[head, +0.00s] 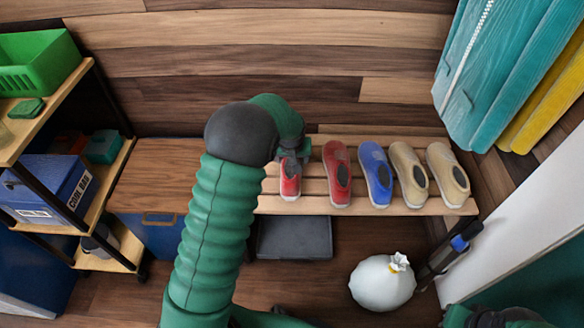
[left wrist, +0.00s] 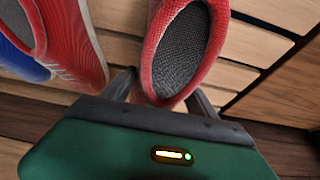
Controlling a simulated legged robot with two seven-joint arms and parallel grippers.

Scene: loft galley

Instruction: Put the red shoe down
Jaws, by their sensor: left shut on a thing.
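My left gripper (head: 290,155) is shut on a red shoe (head: 290,187) at the left part of the slatted wooden bench (head: 265,206). In the left wrist view the gripper's fingers (left wrist: 163,95) close on either side of the heel end of this red shoe (left wrist: 150,65), with its grey insole showing. My wrist hides part of the shoe in the head view. I cannot tell whether its sole touches the slats. A second red shoe (head: 337,190) stands just to its right, also in the left wrist view (left wrist: 76,40), apart from the held one.
A blue shoe (head: 377,180) and two beige shoes (head: 408,172) (head: 447,172) continue the row rightward. A shelf unit (head: 108,200) with a blue cool box (head: 50,185) stands left. A white sack (head: 382,284) and a dark tray (head: 294,240) are below the bench.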

